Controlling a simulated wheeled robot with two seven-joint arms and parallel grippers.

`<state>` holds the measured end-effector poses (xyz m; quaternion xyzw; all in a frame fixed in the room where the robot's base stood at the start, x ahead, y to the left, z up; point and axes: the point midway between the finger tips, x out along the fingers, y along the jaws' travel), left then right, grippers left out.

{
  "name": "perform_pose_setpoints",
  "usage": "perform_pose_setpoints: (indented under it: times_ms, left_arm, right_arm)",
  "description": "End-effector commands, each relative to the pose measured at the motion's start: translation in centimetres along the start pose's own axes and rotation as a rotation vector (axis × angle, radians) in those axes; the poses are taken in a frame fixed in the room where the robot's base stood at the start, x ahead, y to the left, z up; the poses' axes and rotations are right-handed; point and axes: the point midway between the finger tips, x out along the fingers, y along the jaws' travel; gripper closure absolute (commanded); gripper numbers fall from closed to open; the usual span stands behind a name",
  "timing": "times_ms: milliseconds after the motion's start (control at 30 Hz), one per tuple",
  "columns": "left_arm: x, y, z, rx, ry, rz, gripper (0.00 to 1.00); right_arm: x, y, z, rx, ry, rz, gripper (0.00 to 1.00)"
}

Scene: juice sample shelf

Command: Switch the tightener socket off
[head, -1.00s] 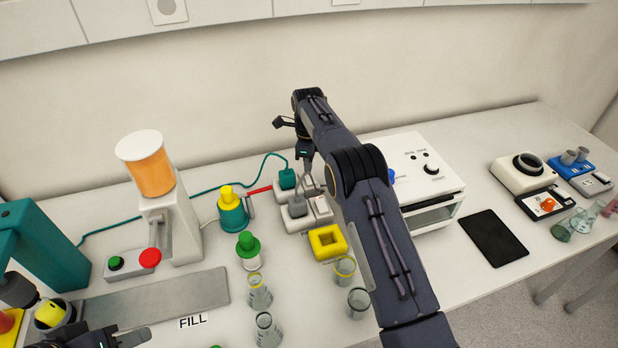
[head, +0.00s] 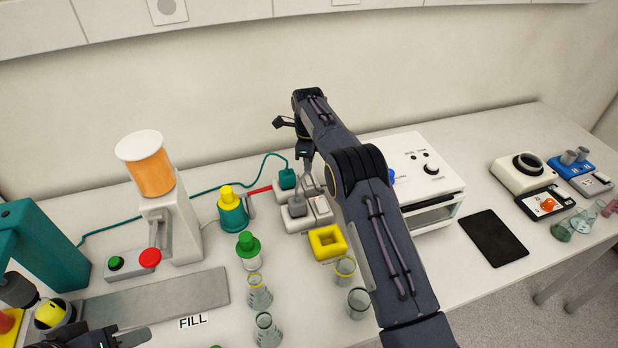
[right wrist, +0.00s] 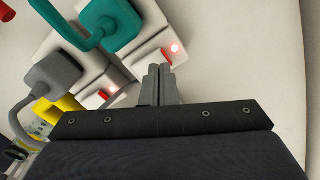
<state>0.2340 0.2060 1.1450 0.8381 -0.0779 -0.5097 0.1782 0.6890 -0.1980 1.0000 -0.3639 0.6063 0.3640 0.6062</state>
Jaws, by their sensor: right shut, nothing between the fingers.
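The socket with the teal plug (head: 287,179) stands at the back of the bench, and the plug's teal cable runs left towards the teal machine (head: 42,240). In the right wrist view the teal plug (right wrist: 112,25) sits in its white socket. That socket's red switch (right wrist: 165,58) has a lit light beside it. My right gripper (right wrist: 160,70) is shut and empty, its fingertips close to this switch; I cannot tell whether they touch it. In the head view my right gripper (head: 308,178) is partly hidden at the sockets. My left gripper (head: 132,338) is partly visible at the bottom left.
A socket with a grey plug (right wrist: 58,75) sits beside, its red switch (right wrist: 103,96) also with a lit light. A yellow block (head: 327,242) and glass beakers (head: 259,293) stand in front. A white oven (head: 420,165) is to the right.

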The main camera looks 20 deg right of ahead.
Motion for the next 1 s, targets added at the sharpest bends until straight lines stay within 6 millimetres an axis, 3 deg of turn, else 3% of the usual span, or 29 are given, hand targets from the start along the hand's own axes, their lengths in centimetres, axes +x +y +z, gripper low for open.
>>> perform_pose_setpoints:
  times_ms: [1000]
  left_arm:
    - [0.4,-0.2,0.2,0.000,0.000,0.000,0.64]
  right_arm:
    - [1.1,0.0,0.0,0.000,0.000,0.001,1.00]
